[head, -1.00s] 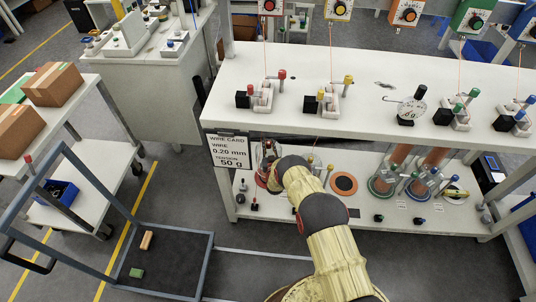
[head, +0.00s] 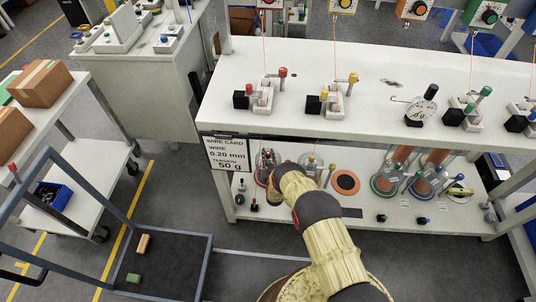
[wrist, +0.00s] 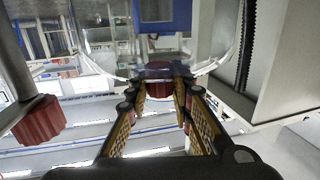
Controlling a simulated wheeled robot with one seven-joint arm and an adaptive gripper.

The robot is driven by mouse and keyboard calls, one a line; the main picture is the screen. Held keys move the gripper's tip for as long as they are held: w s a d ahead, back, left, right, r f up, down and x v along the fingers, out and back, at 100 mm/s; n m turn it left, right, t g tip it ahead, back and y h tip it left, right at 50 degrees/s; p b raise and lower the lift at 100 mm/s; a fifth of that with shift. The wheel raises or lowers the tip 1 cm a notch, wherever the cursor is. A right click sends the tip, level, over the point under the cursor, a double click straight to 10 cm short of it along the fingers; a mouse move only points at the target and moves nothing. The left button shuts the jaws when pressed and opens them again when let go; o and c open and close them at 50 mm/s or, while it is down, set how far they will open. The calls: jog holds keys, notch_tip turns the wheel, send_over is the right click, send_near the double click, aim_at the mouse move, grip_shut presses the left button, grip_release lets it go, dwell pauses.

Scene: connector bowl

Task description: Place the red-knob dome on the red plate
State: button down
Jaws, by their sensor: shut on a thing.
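In the wrist view, my gripper (wrist: 160,88) is shut on the red knob of a clear glass dome (wrist: 212,58). The dome's curved wall spans the top of that view. In the head view, the dome (head: 266,160) shows just left of my arm's end, over the red plate (head: 260,181) at the left of the lower shelf. The arm hides part of this plate and the fingers. I cannot tell whether the dome touches the plate.
A red ribbed knob (wrist: 40,121) stands close at the left of the wrist view. An orange plate (head: 346,183) sits right of my arm, then green (head: 384,190) and blue (head: 421,189) plates with posts. The upper shelf (head: 370,110) overhangs this row.

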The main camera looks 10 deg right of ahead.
jog(key=shift+f, duration=0.1)
jog(key=c, duration=1.6)
grip_release()
jog(key=shift+o, duration=0.2)
jog(key=shift+s, duration=0.25)
jog(key=s+a+p, duration=0.1)
jog(key=s+p, duration=0.3)
jog(key=s, duration=0.7)
jog(key=shift+s+r, duration=0.25)
jog(key=shift+r, duration=0.15)
